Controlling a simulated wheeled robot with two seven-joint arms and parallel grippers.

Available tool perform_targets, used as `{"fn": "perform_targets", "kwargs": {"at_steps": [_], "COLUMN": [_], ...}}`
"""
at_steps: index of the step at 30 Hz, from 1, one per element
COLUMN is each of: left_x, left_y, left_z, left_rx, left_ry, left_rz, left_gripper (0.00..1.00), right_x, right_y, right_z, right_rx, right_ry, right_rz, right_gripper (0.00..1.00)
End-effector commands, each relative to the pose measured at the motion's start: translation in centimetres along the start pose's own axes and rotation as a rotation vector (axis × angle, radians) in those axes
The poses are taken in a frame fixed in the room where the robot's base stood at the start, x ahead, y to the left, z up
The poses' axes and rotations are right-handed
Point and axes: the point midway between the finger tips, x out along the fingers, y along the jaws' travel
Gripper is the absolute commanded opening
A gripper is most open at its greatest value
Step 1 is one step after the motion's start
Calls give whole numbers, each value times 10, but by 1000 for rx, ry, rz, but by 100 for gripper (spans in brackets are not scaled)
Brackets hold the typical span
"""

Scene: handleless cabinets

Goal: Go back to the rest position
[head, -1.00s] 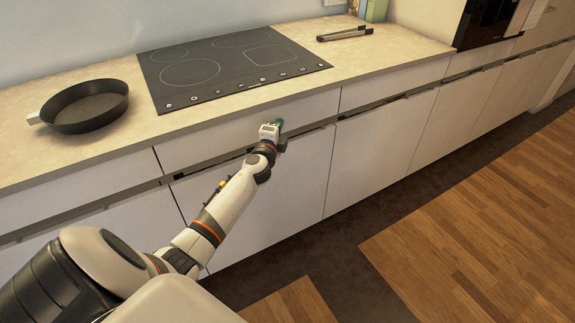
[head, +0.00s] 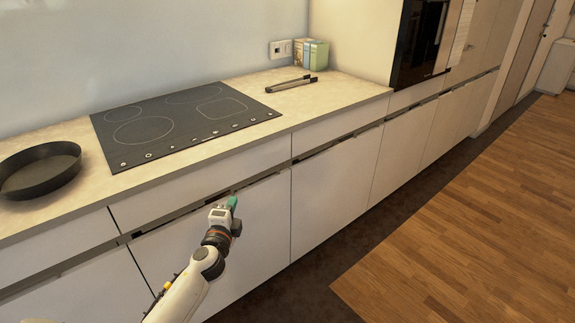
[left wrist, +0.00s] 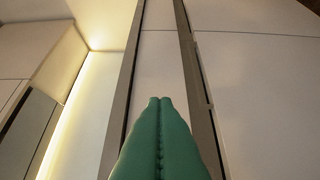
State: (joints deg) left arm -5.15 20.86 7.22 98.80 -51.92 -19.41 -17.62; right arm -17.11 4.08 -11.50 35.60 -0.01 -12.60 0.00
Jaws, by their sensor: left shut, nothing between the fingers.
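My left gripper (head: 233,203) is in front of the white cabinet fronts below the hob, near the dark gap between a drawer and the door under it. Its green fingers (left wrist: 160,135) are pressed together with nothing between them in the left wrist view. I cannot tell from the head view how far the fingertips are from the cabinet front. The drawer (head: 205,180) and the door (head: 255,225) beside the gripper look closed. My right gripper is not in view.
A black hob (head: 180,120) lies in the pale worktop (head: 65,210). A black pan (head: 40,170) stands at the left, and tongs (head: 291,83) lie at the right. Boxes (head: 312,54) stand by the wall. The wooden floor (head: 470,230) is clear at the right.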

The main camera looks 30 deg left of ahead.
Motion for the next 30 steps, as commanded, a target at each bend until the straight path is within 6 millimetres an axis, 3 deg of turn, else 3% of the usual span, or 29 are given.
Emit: {"fn": "perform_targets", "kwargs": {"at_steps": [5, 8, 11, 14, 17, 21, 26, 30], "left_x": [-1, -4, -14, -40, -77, -147, -246, -343], "left_y": [-3, -24, -72, -140, -208, -291, -365, -410], "left_z": [0, 1, 5, 9, 14, 21, 25, 26], "left_rx": [-3, -32, -102, -202, -310, -449, -589, -690], "left_ry": [0, -2, 0, 17, 50, 126, 253, 397], "left_rz": [-7, -59, -175, -338, -506, -729, -961, -1142], "left_gripper": [0, 0, 0, 0, 0, 0, 0, 0], "right_x": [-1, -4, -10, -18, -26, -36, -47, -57], "right_y": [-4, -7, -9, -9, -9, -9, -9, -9], "right_z": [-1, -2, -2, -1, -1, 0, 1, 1], "right_rx": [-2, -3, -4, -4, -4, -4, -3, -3], "right_ry": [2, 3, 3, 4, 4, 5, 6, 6], "right_rz": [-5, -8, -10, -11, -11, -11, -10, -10], "right_gripper": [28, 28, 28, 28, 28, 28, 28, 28]}}
